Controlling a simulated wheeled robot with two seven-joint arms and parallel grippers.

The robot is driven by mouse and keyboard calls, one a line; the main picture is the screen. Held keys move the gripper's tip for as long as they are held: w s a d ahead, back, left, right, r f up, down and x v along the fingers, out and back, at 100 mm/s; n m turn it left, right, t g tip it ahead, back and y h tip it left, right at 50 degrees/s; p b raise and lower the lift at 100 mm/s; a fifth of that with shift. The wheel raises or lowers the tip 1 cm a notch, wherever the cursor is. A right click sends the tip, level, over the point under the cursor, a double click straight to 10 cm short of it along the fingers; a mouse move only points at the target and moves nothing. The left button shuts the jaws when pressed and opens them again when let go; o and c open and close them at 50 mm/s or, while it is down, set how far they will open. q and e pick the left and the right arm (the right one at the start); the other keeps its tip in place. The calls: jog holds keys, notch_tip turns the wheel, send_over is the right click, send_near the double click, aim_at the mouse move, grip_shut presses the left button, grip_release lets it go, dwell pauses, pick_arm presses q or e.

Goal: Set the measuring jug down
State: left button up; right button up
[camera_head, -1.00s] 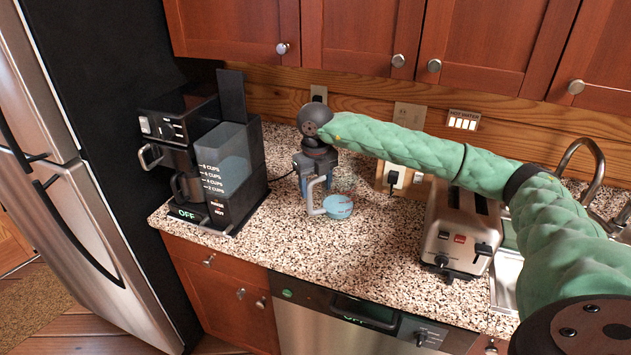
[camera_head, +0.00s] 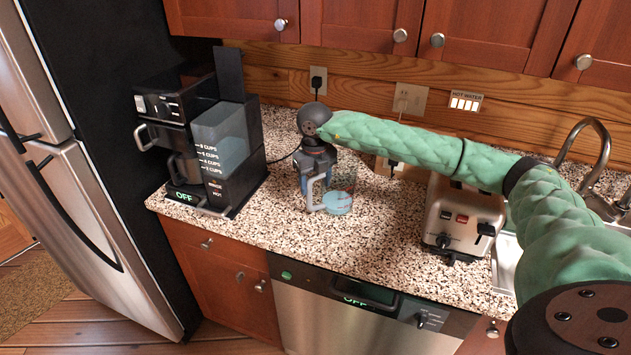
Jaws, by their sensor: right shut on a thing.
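The measuring jug (camera_head: 339,203) is a small clear vessel with a pale handle and blue liquid low inside. It is over the speckled counter (camera_head: 300,240), between the coffee maker and the toaster, and looks upright. I cannot tell whether its base touches the counter. My right gripper (camera_head: 314,183) points down at the jug's handle side and is shut on the jug. The gripper body hides part of the jug's upper left. My left gripper is not in view.
A black coffee maker (camera_head: 240,175) stands left of the jug. A steel toaster (camera_head: 462,222) stands to the right, near the sink faucet (camera_head: 603,150). Wall outlets and a cord are behind. The counter in front of the jug is clear. Wooden cabinets (camera_head: 350,25) hang above.

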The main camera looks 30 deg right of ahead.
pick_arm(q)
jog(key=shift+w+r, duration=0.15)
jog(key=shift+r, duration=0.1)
pick_arm(e)
jog(key=shift+f, duration=0.1)
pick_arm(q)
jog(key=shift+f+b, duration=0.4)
pick_arm(e)
jog(key=shift+f, duration=0.35)
jog(key=o, duration=1.2)
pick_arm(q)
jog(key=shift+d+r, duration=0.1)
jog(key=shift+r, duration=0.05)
pick_arm(e)
notch_tip(320, 180, up, 6)
jog(key=b, duration=0.3)
jog(key=shift+a+r, duration=0.1)
jog(key=shift+r, duration=0.1)
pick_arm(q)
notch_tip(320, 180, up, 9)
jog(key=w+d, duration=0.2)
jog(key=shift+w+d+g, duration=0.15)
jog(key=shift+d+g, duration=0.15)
pick_arm(e)
jog(key=shift+r, duration=0.75)
